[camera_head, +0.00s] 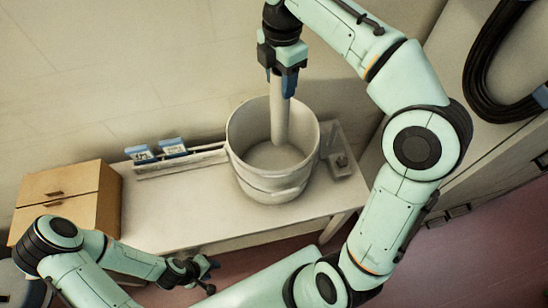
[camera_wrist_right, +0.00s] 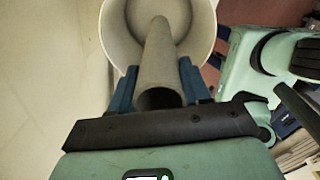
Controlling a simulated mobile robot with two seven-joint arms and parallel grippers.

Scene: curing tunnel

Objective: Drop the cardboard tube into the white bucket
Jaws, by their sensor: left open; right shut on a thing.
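The white bucket (camera_head: 266,186) stands on the table in the head view, its mouth facing up. My right gripper (camera_head: 282,84) is above the bucket, shut on the upper end of the cardboard tube (camera_head: 279,120). The tube hangs roughly upright, and its lower part is inside the bucket's mouth. In the right wrist view the tube (camera_wrist_right: 161,60) runs between the blue fingers of my right gripper (camera_wrist_right: 158,85) toward the bucket (camera_wrist_right: 118,44). I cannot tell whether the tube touches the bucket floor. My left gripper (camera_head: 205,275) is open and empty, low in front of the table.
The white table (camera_head: 165,215) carries a cardboard box (camera_head: 62,197) at its left end. A rack (camera_head: 182,163) with blue-and-white labels is left of the bucket, and a clear tray (camera_head: 342,165) is to its right. A black cable coil (camera_head: 480,75) hangs at upper right.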

